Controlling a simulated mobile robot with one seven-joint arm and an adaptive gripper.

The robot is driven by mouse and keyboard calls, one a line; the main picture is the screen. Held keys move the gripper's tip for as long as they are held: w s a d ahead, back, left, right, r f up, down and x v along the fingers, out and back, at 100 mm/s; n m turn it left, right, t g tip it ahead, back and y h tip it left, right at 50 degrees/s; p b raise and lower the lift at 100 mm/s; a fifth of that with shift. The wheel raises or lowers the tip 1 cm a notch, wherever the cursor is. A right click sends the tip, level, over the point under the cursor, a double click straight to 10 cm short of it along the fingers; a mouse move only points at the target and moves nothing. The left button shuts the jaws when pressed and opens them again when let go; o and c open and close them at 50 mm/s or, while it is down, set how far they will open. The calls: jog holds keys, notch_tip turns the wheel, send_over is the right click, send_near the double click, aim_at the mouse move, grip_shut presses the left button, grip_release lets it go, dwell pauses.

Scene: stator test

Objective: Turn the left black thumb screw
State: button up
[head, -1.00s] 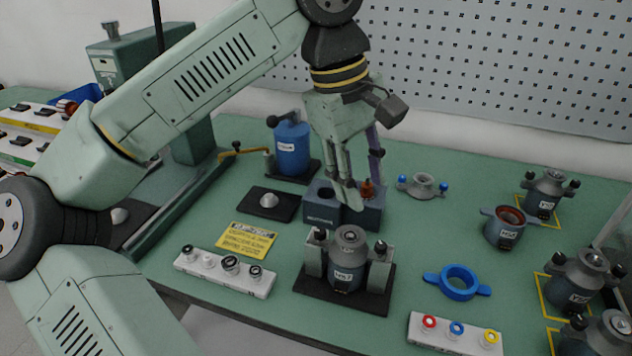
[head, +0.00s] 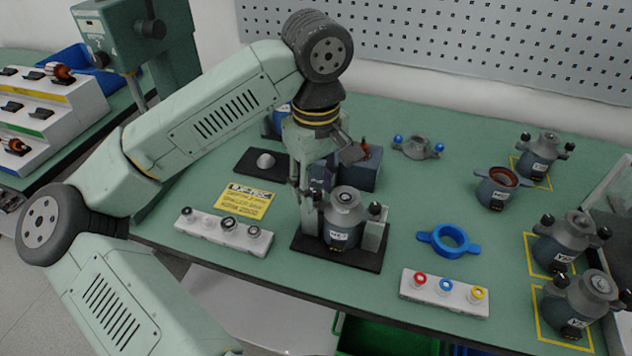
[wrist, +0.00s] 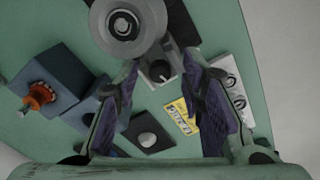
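The stator unit (head: 343,222) is a dark grey body with a light grey cap. It stands on a black base plate (head: 315,248) between two grey posts. The left black thumb screw (head: 316,194) tops the left post and is partly hidden by my gripper (head: 302,190) in the head view. In the wrist view this black knob (wrist: 160,71) shows between the tips of my gripper (wrist: 161,76), whose fingers stand apart on either side of it. I see no contact. The right black thumb screw (head: 375,208) is on the other post, clear of my gripper.
A blue ring (head: 449,241) and a white strip with coloured parts (head: 445,292) lie to the right. A white strip with several round parts (head: 225,233) and a yellow label (head: 248,201) lie left. A dark blue block (head: 364,172) stands behind the stator unit.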

jog(key=shift+f, duration=0.15)
jog(key=shift+c, duration=0.2)
grip_shut()
dwell(0.3)
